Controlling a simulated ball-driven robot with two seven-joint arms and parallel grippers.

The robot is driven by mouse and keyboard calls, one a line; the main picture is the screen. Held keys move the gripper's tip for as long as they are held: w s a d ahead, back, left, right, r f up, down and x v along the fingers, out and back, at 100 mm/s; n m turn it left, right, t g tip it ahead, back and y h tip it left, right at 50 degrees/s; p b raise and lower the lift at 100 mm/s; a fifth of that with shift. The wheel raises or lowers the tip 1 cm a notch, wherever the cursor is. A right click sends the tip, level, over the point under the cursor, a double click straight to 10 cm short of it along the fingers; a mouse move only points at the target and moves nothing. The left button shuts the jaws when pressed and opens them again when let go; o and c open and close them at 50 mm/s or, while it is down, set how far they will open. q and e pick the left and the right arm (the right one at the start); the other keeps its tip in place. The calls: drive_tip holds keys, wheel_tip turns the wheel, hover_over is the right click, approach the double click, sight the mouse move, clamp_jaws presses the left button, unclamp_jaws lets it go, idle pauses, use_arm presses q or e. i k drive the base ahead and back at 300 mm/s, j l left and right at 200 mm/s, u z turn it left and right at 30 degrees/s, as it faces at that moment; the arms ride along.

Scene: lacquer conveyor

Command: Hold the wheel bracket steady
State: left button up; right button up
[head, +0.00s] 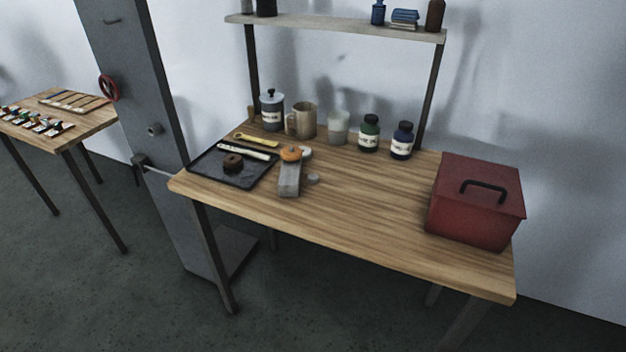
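A red wheel (109,88) sits on the side of a tall grey column (150,90) left of the wooden workbench. Lower on the column, a small dark bracket-like fitting (140,161) has a thin light rod running from it toward the bench's left corner. I cannot tell for certain which of these parts is the wheel bracket. Neither of my grippers is in view, and nothing is seen touching the wheel or the fitting.
The workbench (370,215) holds a black tray (205,169), a grey block with an orange top (289,180), jars and mugs along the back, and a red box (475,205) at right. A side table (85,125) stands at far left. The bench's middle front is clear.

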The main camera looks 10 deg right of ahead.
sight(290, 177)
drive_tip(key=i+j+z, duration=0.35)
drive_tip(key=i+j, duration=0.15)
drive_tip(key=i+j+z, duration=0.3)
drive_tip(key=j, duration=0.3)
drive_tip(key=i, duration=0.1)
